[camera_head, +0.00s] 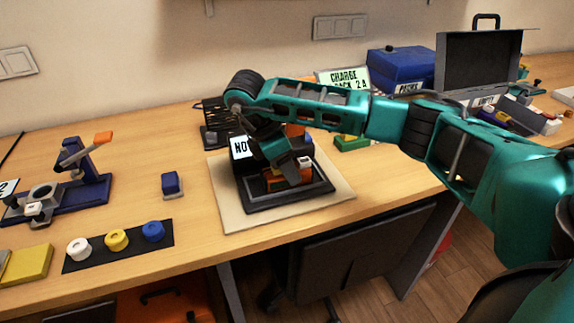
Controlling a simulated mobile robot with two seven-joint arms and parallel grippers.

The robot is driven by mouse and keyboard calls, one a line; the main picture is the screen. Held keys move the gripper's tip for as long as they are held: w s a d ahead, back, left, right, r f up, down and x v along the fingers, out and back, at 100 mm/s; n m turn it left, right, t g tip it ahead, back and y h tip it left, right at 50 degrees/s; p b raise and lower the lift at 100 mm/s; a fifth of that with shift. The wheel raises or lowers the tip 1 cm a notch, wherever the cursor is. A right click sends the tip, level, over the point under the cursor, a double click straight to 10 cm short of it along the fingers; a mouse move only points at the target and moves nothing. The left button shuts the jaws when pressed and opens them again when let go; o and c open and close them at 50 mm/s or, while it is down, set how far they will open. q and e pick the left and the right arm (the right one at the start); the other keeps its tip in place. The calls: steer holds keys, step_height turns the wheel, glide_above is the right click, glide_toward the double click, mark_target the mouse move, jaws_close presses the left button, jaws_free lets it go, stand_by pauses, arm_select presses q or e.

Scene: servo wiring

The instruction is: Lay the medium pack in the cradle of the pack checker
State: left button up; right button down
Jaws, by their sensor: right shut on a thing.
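My right gripper (287,166) reaches in from the right and is low over a black tray-like device (322,188) on a beige mat. A small sign reading "NO" (240,147) stands at its left back; this looks like the pack checker. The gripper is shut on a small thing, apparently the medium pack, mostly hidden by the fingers. Orange, yellow and white parts (305,162) show around the fingertips; I cannot tell which belong to the pack and which to the device, or whether the pack touches the cradle. My left gripper is out of view.
A blue block (172,184) stands left of the mat (231,215). A black strip with white, yellow and blue round pieces (116,240) lies at the front left. A blue stand with an orange lever (85,180) is further left. A blue box (400,72) and open case stand back right.

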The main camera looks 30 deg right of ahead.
steer(key=shift+r, duration=0.1)
steer(key=shift+c, duration=2.4)
jaws_free()
steer(key=p+v, duration=0.2)
steer(key=v, duration=1)
steer(key=shift+p, duration=0.3)
